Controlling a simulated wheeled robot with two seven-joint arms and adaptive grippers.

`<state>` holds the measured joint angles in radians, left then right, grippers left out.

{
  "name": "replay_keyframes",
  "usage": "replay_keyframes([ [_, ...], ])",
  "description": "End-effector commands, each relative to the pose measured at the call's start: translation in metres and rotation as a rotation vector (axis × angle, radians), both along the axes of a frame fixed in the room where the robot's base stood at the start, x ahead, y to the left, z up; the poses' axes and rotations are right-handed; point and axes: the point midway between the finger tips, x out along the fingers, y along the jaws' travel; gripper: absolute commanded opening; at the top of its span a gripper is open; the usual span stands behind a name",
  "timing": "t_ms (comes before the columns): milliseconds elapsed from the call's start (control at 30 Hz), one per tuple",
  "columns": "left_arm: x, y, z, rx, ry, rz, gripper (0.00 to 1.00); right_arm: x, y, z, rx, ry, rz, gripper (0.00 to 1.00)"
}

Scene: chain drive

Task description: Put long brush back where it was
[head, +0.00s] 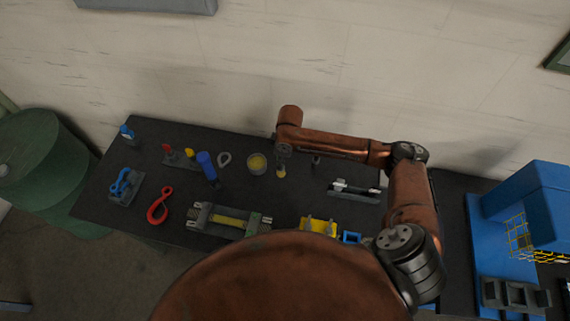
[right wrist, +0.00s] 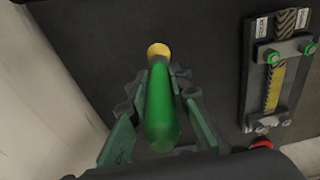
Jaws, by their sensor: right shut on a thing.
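My right gripper (head: 283,151) is over the middle of the dark table, pointing down. In the right wrist view its fingers are shut on a long green handle (right wrist: 160,112), which I take to be the long brush. A yellow round end (right wrist: 158,50) shows at the far end of the handle. In the head view a small yellowish part (head: 281,171) shows just below the gripper. I cannot tell whether it touches the table. A cup with yellow inside (head: 257,164) stands just left of the gripper. My left gripper is not in view.
A grey fixture with a yellow strip (head: 228,220) lies near the front edge. A red hook-shaped tool (head: 159,206), a blue cylinder (head: 207,167) and a grey ring (head: 224,159) are to the left. A grey rack (head: 354,191) and a blue machine (head: 530,210) are right.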

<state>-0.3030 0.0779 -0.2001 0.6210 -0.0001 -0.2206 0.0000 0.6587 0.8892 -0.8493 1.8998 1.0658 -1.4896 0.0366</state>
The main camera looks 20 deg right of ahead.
Motion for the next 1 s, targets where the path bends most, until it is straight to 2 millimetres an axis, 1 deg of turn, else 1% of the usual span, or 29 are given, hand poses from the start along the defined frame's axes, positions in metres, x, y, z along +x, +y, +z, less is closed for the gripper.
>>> replay_keyframes([
  [33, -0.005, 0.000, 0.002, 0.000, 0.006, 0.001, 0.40, 0.004, -0.006, -0.007, -0.001, 0.002, -0.004, 0.00],
  [100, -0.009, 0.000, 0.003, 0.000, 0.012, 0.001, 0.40, 0.008, -0.013, -0.016, -0.001, 0.001, -0.003, 0.00],
  [233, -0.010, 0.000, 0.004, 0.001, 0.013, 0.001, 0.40, 0.012, -0.019, -0.026, 0.000, 0.000, -0.001, 0.00],
  [367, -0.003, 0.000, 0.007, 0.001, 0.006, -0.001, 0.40, 0.016, -0.025, -0.035, 0.000, -0.001, -0.003, 0.00],
  [500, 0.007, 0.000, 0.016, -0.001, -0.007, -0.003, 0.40, 0.015, -0.024, -0.054, 0.000, 0.001, -0.001, 0.00],
  [600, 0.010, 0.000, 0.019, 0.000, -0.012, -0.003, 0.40, 0.016, -0.024, -0.063, 0.000, -0.002, -0.001, 0.00],
  [967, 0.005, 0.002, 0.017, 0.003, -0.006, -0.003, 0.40, 0.016, -0.024, -0.067, 0.000, -0.001, 0.000, 0.00],
  [1000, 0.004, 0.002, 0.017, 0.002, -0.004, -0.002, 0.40, 0.016, -0.024, -0.068, 0.000, -0.001, 0.000, 0.19],
])
